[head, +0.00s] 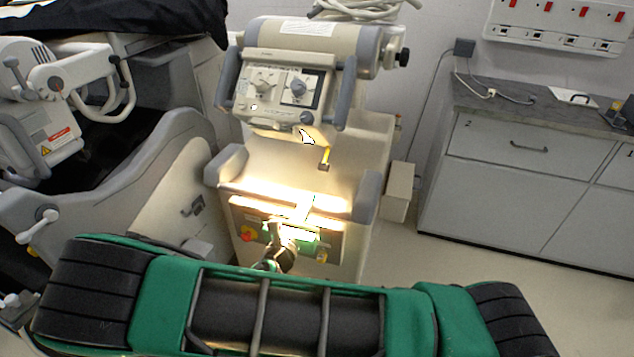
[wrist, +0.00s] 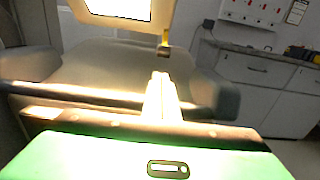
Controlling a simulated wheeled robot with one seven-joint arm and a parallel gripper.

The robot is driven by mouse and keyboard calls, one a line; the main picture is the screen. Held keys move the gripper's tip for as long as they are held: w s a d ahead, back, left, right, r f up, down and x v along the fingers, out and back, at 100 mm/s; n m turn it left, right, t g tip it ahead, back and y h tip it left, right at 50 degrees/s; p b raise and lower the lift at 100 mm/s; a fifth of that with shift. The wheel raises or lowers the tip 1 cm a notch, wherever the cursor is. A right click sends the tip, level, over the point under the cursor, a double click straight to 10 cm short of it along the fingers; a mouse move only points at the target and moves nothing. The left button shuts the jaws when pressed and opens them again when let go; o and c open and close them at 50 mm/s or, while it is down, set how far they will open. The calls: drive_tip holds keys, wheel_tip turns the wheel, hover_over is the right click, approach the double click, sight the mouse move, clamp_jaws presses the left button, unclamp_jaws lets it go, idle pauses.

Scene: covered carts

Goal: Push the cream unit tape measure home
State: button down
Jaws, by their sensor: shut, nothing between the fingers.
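The cream unit (head: 370,130) stands in the middle of the head view, with a control panel on its upper part. Its tape measure shows as a short yellow strip (head: 325,155) with a dark end, hanging out below the head of the unit. The strip also shows in the wrist view (wrist: 165,40), above the fingers. My gripper (head: 303,203) is in front of the unit's brightly lit lower front, below and slightly left of the strip. In the wrist view my gripper (wrist: 160,78) is shut and empty, its fingertips appearing apart from the dark end. Glare washes out the fingers.
A grey bumper (head: 366,195) sticks out at the unit's right, another (head: 226,165) at its left. Another machine (head: 130,175) stands close at left. A cabinet (head: 510,190) is at right, with open floor before it.

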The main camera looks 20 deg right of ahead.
drive_tip(key=s+a+f, duration=0.2)
drive_tip(key=s, duration=0.2)
approach(323, 170)
drive_tip(key=w+f, duration=0.1)
drive_tip(key=w+d+f, duration=0.2)
drive_tip(key=f, duration=0.1)
drive_tip(key=shift+w+d+f, duration=0.1)
drive_tip(key=shift+d+f, duration=0.05)
drive_tip(key=shift+w+d+r, duration=0.35)
drive_tip(key=shift+w+r, duration=0.15)
drive_tip(key=shift+r, duration=0.2)
drive_tip(key=shift+w+d+r, duration=0.35)
drive_tip(key=shift+w+r, duration=0.2)
drive_tip(key=shift+r, duration=0.15)
drive_tip(key=w+d+r, duration=0.1)
drive_tip(key=r, duration=0.1)
drive_tip(key=w+d+r, duration=0.1)
drive_tip(key=w, duration=0.1)
drive_tip(key=shift+r, duration=0.35)
drive_tip(key=shift+s, duration=0.1)
